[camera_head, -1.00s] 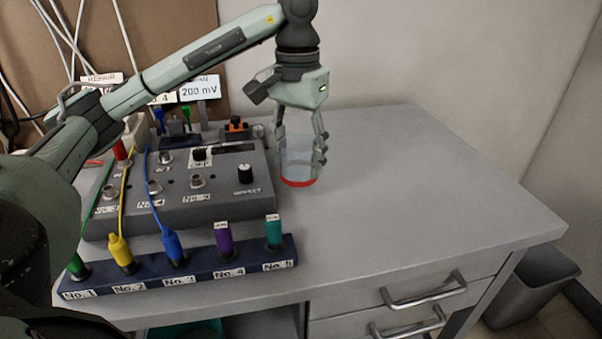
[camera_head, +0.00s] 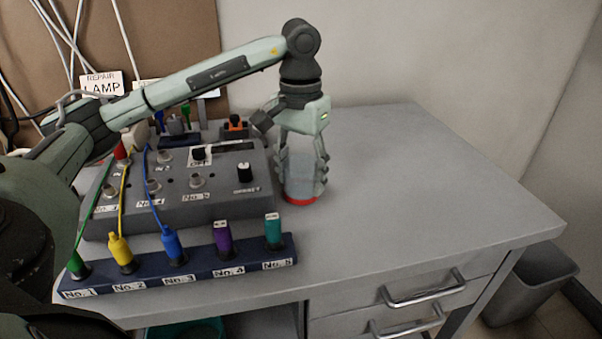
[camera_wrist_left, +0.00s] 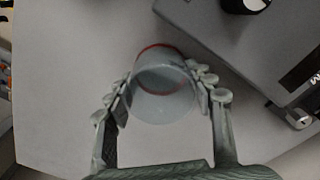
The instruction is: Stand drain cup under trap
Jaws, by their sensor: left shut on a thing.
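A clear cup with a red band at its base, the drain cup (camera_head: 299,186), is upright at the right side of the grey control box. My left gripper (camera_head: 301,168) points down and is shut on the cup, one finger on each side. In the left wrist view the cup (camera_wrist_left: 161,90) shows between the two fingertips (camera_wrist_left: 163,92), with its red ring at the far end. The cup's base is at or just above the table; I cannot tell which. I cannot make out the trap. My right gripper is not in view.
The grey control box (camera_head: 215,205) with knobs and sockets stands left of the cup. In front of it is a blue rack (camera_head: 200,275) of coloured plugs, No. 1 to No. 5, some with cables. The table (camera_head: 420,190) is clear to the right. A bin (camera_head: 530,285) stands on the floor.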

